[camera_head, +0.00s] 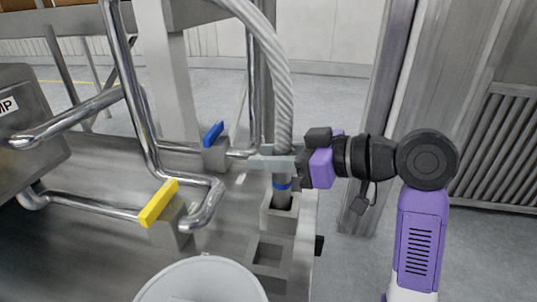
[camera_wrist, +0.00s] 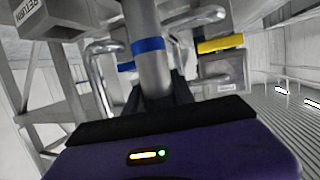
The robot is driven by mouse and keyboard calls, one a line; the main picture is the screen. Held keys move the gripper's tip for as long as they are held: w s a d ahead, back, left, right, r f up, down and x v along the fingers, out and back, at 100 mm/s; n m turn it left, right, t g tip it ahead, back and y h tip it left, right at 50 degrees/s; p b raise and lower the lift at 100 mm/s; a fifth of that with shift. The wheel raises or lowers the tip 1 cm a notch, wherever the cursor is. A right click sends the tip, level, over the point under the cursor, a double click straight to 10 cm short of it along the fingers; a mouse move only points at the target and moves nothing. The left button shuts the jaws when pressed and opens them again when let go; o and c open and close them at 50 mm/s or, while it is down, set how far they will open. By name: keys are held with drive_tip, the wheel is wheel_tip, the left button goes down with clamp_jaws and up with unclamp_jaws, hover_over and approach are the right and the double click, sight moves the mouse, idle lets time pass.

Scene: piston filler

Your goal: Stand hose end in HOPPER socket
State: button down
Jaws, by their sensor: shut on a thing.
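A grey ribbed hose (camera_head: 276,75) hangs down from the top of the head view. Its metal end (camera_wrist: 155,72) has a blue band (camera_head: 282,184). My gripper (camera_head: 274,160) is shut on the hose end just above that band, coming in from the right. The hose end stands about upright over a square grey socket (camera_head: 268,220). Its lower tip is at or inside the socket's opening; how deep it sits cannot be told. A second square socket (camera_head: 268,264), nearer, is empty. No label shows on either socket.
A blue-handled valve (camera_head: 214,134) and a yellow-handled valve (camera_head: 159,203) sit on bent steel pipes to the left. A round white vessel (camera_head: 203,281) is at the front. A grey post (camera_head: 374,120) stands behind my arm. The steel deck between is bare.

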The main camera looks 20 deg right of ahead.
drive_tip(key=shift+f+b, duration=0.75)
drive_tip(key=shift+f, duration=0.3)
drive_tip(key=c, duration=1)
unclamp_jaws()
drive_tip(key=shift+o, duration=0.2)
drive_tip(key=shift+r, duration=0.1)
wheel_tip(320, 180, up, 13)
drive_tip(key=p, duration=1.1)
